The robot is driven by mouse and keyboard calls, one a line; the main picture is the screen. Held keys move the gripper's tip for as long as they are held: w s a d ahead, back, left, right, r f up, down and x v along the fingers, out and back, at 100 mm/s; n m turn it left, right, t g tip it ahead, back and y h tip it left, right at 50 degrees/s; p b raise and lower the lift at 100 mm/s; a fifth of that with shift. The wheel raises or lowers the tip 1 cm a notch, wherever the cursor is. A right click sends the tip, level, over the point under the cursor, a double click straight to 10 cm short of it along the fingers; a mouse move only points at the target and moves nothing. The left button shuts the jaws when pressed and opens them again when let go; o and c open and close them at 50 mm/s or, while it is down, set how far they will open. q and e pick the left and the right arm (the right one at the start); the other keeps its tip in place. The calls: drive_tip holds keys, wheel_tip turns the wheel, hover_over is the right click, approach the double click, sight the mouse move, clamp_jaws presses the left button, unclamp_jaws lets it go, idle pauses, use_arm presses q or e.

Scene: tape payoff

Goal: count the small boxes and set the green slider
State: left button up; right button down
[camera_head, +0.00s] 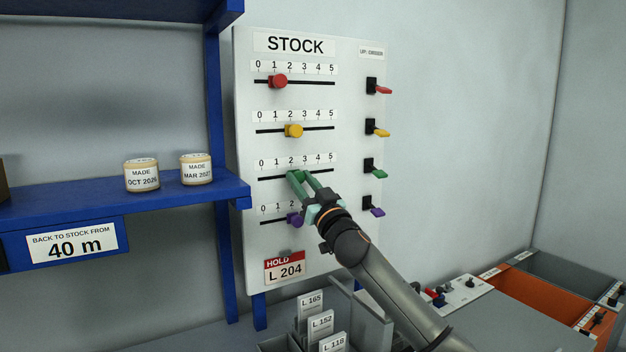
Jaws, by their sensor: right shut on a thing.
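The green slider (296,177) sits on the third track of the white STOCK board (350,255). My right gripper (304,183) reaches up from the lower right and is shut on the green slider. The slider stands around the 2 to 3 marks; the fingers partly hide it, so its exact mark cannot be told. A green lever (376,173) is on the board's right side. A brown thing (2,180), perhaps a box, is cut off at the left edge. No small boxes show clearly. My left gripper is not in view.
The red slider (279,81) is near 1, the yellow (293,130) near 2, the purple (294,219) beside my gripper. Label cards (320,325) stand below the board; an orange bin (540,300) is at right.

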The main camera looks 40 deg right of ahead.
drive_tip(key=shift+a, duration=0.25)
drive_tip(key=c, duration=0.5)
unclamp_jaws()
drive_tip(key=shift+c, duration=0.2)
drive_tip(key=shift+s+f, duration=0.1)
drive_tip(key=shift+s+f, duration=0.2)
drive_tip(key=shift+s, duration=0.1)
drive_tip(key=b+v, duration=0.3)
drive_tip(key=v, duration=0.8)
drive_tip(key=shift+s+b, duration=0.3)
drive_tip(key=shift+b, duration=0.1)
drive_tip(key=shift+f, duration=0.1)
